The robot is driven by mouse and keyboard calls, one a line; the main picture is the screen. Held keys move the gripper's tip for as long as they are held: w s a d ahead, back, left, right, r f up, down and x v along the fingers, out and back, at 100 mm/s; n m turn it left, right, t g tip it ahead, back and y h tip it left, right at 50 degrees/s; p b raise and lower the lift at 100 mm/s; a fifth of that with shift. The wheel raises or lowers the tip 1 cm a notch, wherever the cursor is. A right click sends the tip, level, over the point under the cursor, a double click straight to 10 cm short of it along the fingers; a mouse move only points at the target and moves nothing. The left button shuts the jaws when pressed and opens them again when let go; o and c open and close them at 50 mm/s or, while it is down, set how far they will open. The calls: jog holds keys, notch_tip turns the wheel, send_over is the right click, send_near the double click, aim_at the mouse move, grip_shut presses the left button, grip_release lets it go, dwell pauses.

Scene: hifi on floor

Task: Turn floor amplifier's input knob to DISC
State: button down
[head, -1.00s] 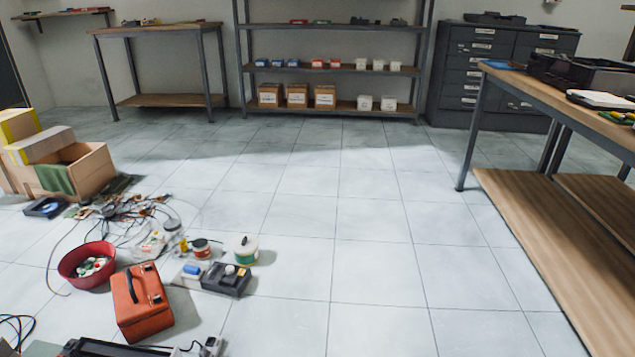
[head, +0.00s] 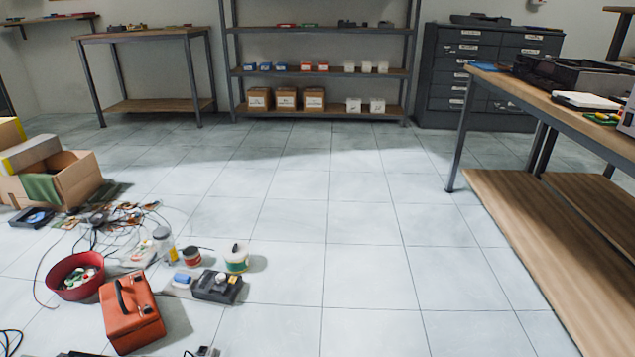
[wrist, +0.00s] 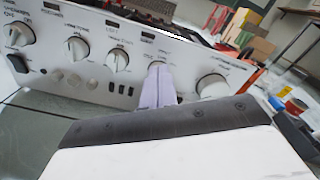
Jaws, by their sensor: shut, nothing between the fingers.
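The floor amplifier shows in the wrist view as a pale front panel (wrist: 92,28), tilted in the picture, with a row of several silver knobs and small printed labels. The labels are too blurred to read, so I cannot tell which knob is the input knob or where it points. My gripper (wrist: 157,92) is shut and empty, its pale lavender fingers close in front of a knob (wrist: 156,68) right of the panel's middle. The fingers hide part of that knob; I cannot tell whether they touch it. A larger knob (wrist: 212,86) is to their right. My gripper is outside the head view.
In the head view, an orange case (head: 132,312), a red bowl (head: 76,276), a dark grey box (head: 217,287), jars and tangled cables clutter the floor at left. A wooden workbench (head: 520,205) stands at right. The middle floor is clear.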

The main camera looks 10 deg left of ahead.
jog(key=shift+s+d+f+p, duration=0.1)
jog(key=shift+s+d+p, duration=0.3)
jog(key=shift+d, duration=0.4)
jog(key=shift+s+d+f+p, duration=0.1)
jog(key=shift+s+d+p, duration=0.15)
jog(key=shift+s+d, duration=0.4)
jog(key=shift+w+d, duration=0.1)
jog(key=shift+w, duration=0.1)
jog(key=w+a+r, duration=0.1)
jog(key=a, duration=0.5)
jog(key=shift+w, duration=0.3)
jog(key=shift+a, duration=0.1)
jog(key=shift+f, duration=0.2)
